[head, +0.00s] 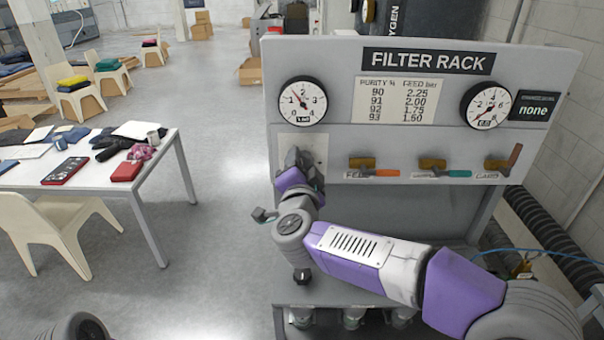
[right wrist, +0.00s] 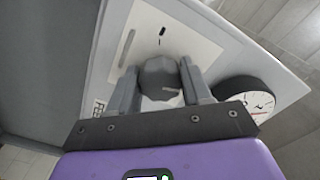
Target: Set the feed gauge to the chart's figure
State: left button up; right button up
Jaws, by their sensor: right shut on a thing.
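The left gauge (head: 303,100) is a round white dial on the grey filter rack. The chart (head: 396,100) pairs purity 90, 91, 92, 93 with feed 2.25, 2.00, 1.75, 1.50. My right gripper (head: 298,160) is at the pale plate (head: 317,146) below this gauge. In the right wrist view its fingers are shut on a dark grey round knob (right wrist: 160,78). The head view mostly hides the knob behind the gripper. My left gripper is not in view.
A second gauge (head: 486,104) and a dark display (head: 533,110) reading "none" are at the right. Three valves with orange (head: 380,173), green (head: 452,173) and orange-brown (head: 510,160) handles line the panel. A white table (head: 160,150) stands left; open floor lies between.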

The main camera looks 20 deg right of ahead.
jog(key=shift+f+m+b, duration=0.15)
jog(key=shift+m+b, duration=0.5)
jog(key=shift+m, duration=0.45)
jog(key=shift+a, duration=0.1)
jog(key=o, duration=1)
jog(key=v, duration=0.7)
jog(key=shift+s+b, duration=0.3)
